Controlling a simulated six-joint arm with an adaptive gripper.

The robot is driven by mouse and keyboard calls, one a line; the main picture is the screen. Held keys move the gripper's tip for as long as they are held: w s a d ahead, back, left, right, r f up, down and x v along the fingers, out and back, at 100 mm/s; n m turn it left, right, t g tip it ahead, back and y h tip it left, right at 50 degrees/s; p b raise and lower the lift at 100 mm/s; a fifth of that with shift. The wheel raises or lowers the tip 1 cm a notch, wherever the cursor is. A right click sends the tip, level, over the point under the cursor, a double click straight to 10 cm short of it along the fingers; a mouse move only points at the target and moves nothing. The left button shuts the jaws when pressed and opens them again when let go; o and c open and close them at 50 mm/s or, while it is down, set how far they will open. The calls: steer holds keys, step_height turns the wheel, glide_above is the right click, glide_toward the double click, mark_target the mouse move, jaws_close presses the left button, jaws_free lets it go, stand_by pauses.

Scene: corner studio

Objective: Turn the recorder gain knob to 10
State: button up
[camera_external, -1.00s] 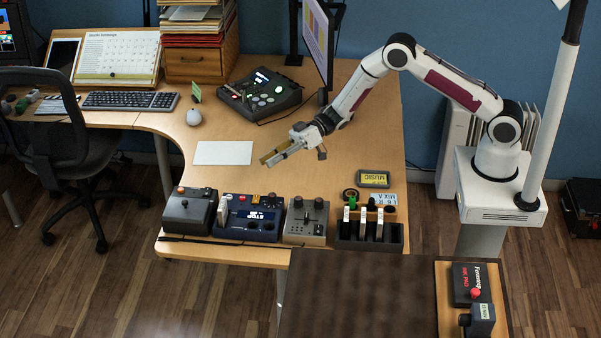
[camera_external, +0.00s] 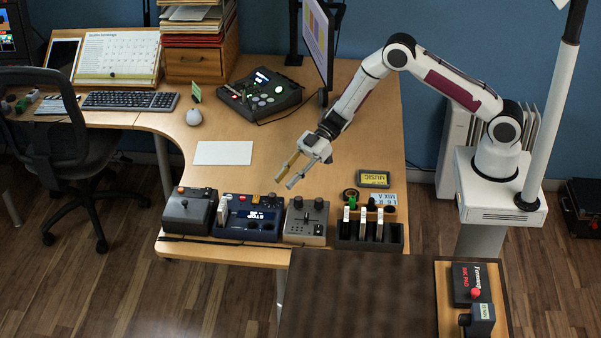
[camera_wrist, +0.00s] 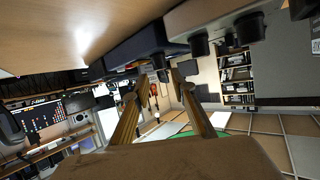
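A blue box with a lit display (camera_external: 250,217), apparently the recorder, stands at the desk's front edge with dark knobs low on its face. A grey box with knobs (camera_external: 306,221) stands just right of it. I cannot read which knob is the gain knob or its setting. My gripper (camera_external: 284,181) is open and empty, above the desk behind these boxes, fingers pointing down and left. In the wrist view its two fingers (camera_wrist: 155,90) are apart with nothing between them. The blue box (camera_wrist: 135,48) and grey box (camera_wrist: 205,12) appear at the top there, with dark knobs.
A dark rack with upright pieces (camera_external: 370,236) stands right of the grey box. White paper (camera_external: 223,153) lies left of my gripper.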

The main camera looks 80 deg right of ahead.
mark_target(272, 195)
steer(key=shift+x, duration=3.85)
jaws_close()
